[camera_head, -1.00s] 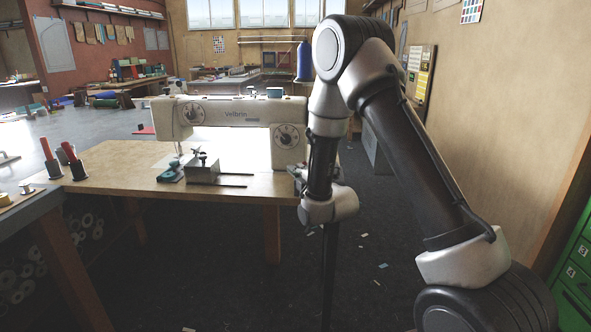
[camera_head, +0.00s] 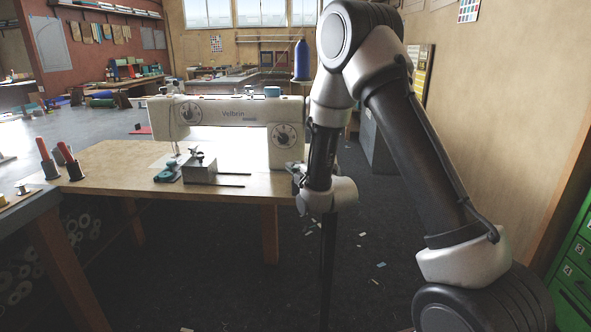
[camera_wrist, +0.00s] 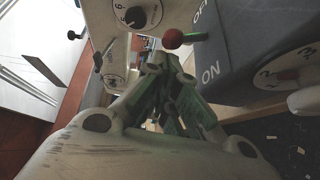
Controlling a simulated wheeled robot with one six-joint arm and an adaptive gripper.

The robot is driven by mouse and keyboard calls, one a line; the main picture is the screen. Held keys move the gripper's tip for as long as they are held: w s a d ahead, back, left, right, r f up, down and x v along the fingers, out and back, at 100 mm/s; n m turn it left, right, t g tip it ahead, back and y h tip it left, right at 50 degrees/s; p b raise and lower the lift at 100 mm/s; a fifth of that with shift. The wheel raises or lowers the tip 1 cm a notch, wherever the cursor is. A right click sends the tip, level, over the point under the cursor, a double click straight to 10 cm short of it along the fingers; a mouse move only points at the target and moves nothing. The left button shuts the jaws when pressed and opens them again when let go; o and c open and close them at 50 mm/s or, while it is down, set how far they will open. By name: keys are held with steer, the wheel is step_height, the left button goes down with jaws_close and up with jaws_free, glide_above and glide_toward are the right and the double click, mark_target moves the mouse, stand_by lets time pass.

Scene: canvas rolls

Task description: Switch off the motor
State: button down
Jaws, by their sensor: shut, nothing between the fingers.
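In the wrist view a dark grey motor box (camera_wrist: 240,58) shows the words OFF and ON. A lever with a red ball knob (camera_wrist: 173,38) sticks out from its side between the two words; I cannot tell which position it is set to. My gripper (camera_wrist: 158,72) is shut and empty, its fingertips just below the knob in the picture; I cannot tell whether they touch it. In the head view the cream sewing machine (camera_head: 228,108) stands on a wooden table (camera_head: 115,160). There my gripper and the switch are mostly hidden by my arm.
In the wrist view a machine dial (camera_wrist: 140,15) lies left of the knob, and a numbered dial (camera_wrist: 288,76) sits on the box. A metal block (camera_head: 200,172) lies on the table. Green drawers (camera_head: 575,255) stand at the right. Scraps litter the dark floor.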

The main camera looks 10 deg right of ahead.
steer(key=shift+w+d+r+m+g, duration=0.1)
steer(key=shift+w+r+m+g, duration=0.3)
steer(key=shift+g, duration=0.2)
steer(key=shift+w+d+r+g, duration=0.1)
steer(key=shift+w+r+g, duration=0.15)
steer(key=shift+r+g, duration=0.2)
steer(key=shift+w+d+r+m+g, duration=0.15)
steer(key=shift+w+m+g, duration=0.15)
steer(key=shift+g, duration=0.25)
steer(key=shift+w+d+r+m+g, duration=0.15)
steer(key=shift+w+m+g, duration=0.15)
steer(key=shift+g, duration=0.2)
steer(key=shift+w+d+r, duration=0.15)
steer(key=shift+w+r, duration=0.05)
steer(key=shift+w, duration=0.5)
steer(key=shift+r, duration=0.1)
steer(key=shift+r, duration=0.75)
